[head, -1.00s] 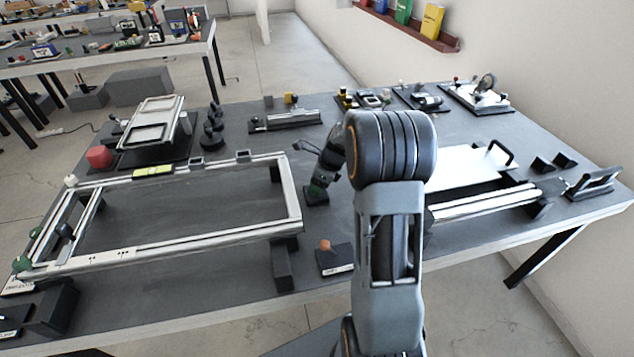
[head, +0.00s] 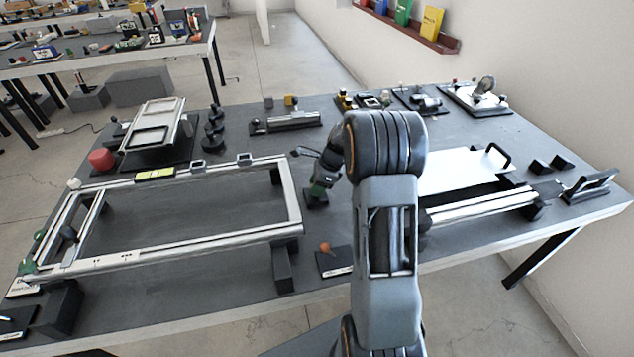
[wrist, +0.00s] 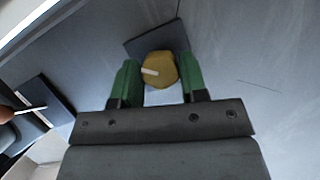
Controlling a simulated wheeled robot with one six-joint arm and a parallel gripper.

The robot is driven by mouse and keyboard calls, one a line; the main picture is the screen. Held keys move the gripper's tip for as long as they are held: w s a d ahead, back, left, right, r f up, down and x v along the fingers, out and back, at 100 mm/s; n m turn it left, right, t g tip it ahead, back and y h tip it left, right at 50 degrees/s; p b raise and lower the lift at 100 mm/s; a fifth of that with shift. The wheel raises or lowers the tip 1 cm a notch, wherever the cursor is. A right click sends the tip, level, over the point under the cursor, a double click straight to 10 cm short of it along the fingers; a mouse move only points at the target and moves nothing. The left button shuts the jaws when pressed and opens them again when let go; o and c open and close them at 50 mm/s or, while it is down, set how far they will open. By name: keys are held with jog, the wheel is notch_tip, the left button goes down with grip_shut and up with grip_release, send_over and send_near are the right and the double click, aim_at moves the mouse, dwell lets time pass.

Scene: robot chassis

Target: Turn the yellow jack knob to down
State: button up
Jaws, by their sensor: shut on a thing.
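The yellow jack knob (wrist: 162,62) sits on a dark square base (wrist: 143,45) in the wrist view. A pale pointer mark on it runs toward the left of that picture. My gripper (wrist: 160,78) has its two green fingers on either side of the knob and is shut on it. In the head view my gripper (head: 318,190) is low over the small dark base (head: 316,202) on the table. The knob itself is hidden there by the fingers.
A silver rail frame (head: 170,243) stands to the left. An orange knob on a dark block (head: 335,262) is nearer the front edge. A white plate (head: 462,172) with rails lies right of my arm.

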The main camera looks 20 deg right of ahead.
jog(key=n+g+p, duration=0.1)
jog(key=n, duration=0.2)
jog(key=shift+r+n+y+p, duration=0.1)
jog(key=shift+n+y+p, duration=0.2)
jog(key=shift+p, duration=0.05)
jog(key=shift+w+n+g+p, duration=0.1)
jog(key=shift+n+g+p, duration=0.65)
jog(key=shift+n, duration=0.95)
jog(key=o, duration=0.9)
jog(key=v, duration=1.3)
jog(key=shift+w+d+r, duration=0.1)
jog(key=shift+w+r, duration=0.05)
jog(key=shift+r, duration=0.2)
